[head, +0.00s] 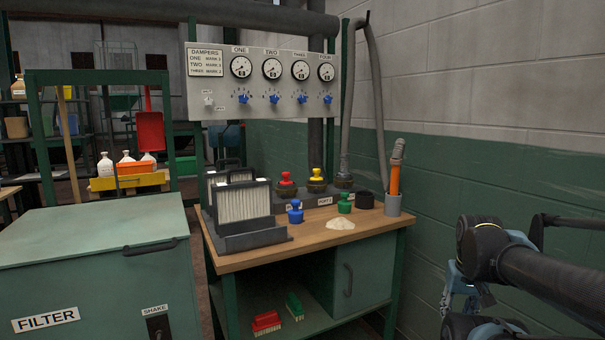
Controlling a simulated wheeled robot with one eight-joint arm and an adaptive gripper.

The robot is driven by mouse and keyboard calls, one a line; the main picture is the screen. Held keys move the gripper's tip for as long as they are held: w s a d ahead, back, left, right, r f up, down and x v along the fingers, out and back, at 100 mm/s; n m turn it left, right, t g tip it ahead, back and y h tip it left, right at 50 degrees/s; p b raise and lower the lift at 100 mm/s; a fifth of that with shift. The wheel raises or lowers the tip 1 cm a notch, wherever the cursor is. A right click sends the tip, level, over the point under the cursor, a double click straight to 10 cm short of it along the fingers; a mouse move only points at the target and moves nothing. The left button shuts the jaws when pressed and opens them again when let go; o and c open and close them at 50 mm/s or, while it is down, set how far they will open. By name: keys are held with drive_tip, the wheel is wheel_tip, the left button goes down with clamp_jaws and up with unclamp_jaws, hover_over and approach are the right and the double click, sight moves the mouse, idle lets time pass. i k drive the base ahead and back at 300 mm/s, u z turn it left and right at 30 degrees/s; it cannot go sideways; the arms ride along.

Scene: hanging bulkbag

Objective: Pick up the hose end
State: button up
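A grey hose (376,85) hangs over a hook beside the wall, with one side rising from the ports at the back of the bench and the other dropping to the right rear. Its lower end runs behind an orange wand with a grey tip (394,178), which stands upright in a grey cup (392,205) at the bench's right rear corner. I cannot tell whether the wand is joined to the hose. My gripper (447,305) is at the lower right, right of the bench and apart from the hose. It is partly cut off, and its fingers are unclear.
The wooden bench (270,262) holds filter cartridges (243,202), coloured plugs, a black cup (365,200) and a pale powder heap (341,224). A damper panel (263,82) hangs above. A green filter box (100,240) stands left. The wall (500,180) closes the right side.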

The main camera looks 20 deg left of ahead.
sight(343, 158)
drive_tip(key=u, duration=0.35)
drive_tip(key=i, duration=0.65)
drive_tip(key=u, duration=0.35)
